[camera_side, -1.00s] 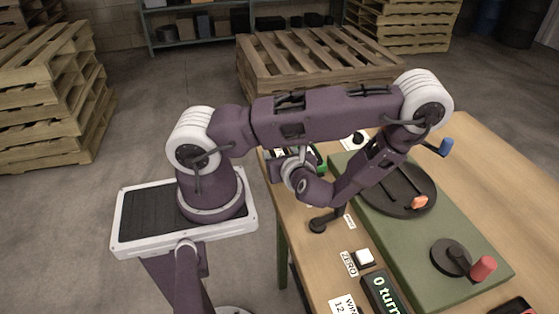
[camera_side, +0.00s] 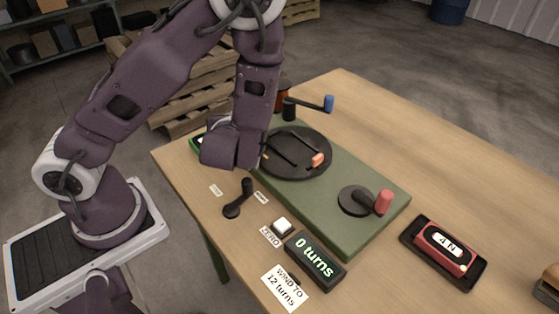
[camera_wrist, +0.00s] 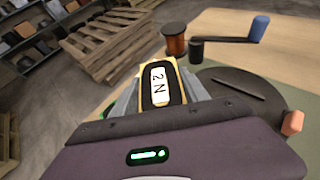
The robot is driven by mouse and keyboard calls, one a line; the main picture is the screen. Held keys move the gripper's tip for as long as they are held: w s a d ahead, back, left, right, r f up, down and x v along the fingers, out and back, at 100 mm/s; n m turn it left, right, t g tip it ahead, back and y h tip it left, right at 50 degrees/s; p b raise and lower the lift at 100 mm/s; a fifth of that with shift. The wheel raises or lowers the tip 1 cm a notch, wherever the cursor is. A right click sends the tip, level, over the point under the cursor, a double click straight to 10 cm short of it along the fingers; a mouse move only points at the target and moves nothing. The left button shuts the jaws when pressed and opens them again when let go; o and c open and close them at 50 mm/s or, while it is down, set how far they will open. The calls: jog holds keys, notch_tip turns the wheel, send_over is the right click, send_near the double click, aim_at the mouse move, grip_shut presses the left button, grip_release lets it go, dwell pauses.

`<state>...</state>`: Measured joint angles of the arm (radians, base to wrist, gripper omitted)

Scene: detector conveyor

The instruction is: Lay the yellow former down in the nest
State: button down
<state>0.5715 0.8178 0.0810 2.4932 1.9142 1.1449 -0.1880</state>
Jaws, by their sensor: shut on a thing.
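The yellow former (camera_wrist: 159,87), with a black face and a white label reading 2 N, is held between the grey fingers of my gripper (camera_wrist: 160,97) in the wrist view. In the side view my arm hides the fingers and the former. A dark round plate (camera_side: 307,147) with two slots and an orange knob (camera_side: 317,160) sits on the green base (camera_side: 345,228). I cannot tell which part is the nest. The plate also shows in the wrist view (camera_wrist: 238,98), right of the held former.
A blue-handled crank (camera_side: 328,103) and a copper spool (camera_wrist: 175,41) stand behind the plate. A red-handled crank (camera_side: 383,202) stands on the base. A red 4 N former (camera_side: 447,250) lies in a black tray. The counter (camera_side: 314,259) reads 0 turns, near a white button (camera_side: 282,226).

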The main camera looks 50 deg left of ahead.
jog(key=w+d+m+t+h, duration=0.1)
jog(key=d, duration=0.1)
jog(key=w+d+r+m+t+h, duration=0.1)
jog(key=d, duration=0.1)
jog(key=w+d+m+h, duration=0.1)
jog(key=w+d, duration=0.1)
jog(key=d, duration=0.1)
jog(key=shift+w+r+t, duration=0.1)
jog(key=shift+r+t, duration=0.1)
jog(key=shift+t, duration=0.2)
jog(key=shift+a, duration=0.1)
